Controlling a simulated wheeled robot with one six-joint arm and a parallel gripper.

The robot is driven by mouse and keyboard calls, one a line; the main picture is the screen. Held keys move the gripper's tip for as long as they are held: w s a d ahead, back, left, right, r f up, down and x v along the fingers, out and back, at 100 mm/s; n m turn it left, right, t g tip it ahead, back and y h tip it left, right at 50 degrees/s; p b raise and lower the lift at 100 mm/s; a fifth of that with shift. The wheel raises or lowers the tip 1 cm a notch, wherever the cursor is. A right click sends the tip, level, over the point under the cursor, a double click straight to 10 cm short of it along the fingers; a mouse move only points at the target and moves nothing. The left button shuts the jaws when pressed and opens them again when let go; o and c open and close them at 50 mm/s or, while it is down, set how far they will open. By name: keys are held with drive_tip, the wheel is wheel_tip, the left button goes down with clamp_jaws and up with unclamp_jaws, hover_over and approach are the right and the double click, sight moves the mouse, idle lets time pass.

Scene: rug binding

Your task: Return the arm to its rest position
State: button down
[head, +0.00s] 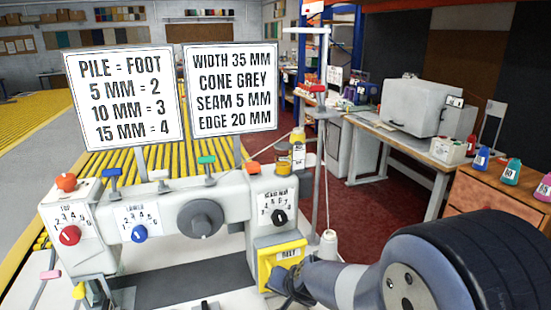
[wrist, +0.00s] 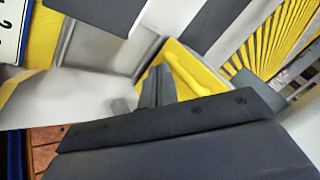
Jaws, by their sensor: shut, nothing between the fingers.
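My arm enters the head view from the lower right. My gripper (head: 284,283) is low in front of the yellow part (head: 281,259) at the right end of the binding machine. In the wrist view my gripper (wrist: 157,88) shows as two dark fingers close together, shut and with nothing held. The yellow part (wrist: 190,72) is just beyond the fingers there. I cannot tell whether they touch it. The grey-white machine (head: 160,205) carries a red knob (head: 70,235), a blue knob (head: 139,233), a large grey dial (head: 200,218) and a black knob (head: 279,216).
Two signs (head: 122,97) (head: 231,88) stand behind the machine. A thread cone (head: 328,246) and a thin post (head: 317,150) stand to its right. Red floor (head: 370,215) lies open between.

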drive_tip(key=w+d+n+g+y+p, duration=0.1)
drive_tip(key=d+n, duration=0.6)
drive_tip(key=d, duration=0.8)
drive_tip(key=shift+n+g+y+p, duration=0.4)
drive_tip(key=shift+g+y+p, duration=0.35)
drive_tip(key=shift+g+y, duration=0.45)
drive_tip(key=shift+a+f, duration=0.1)
drive_tip(key=shift+a, duration=0.05)
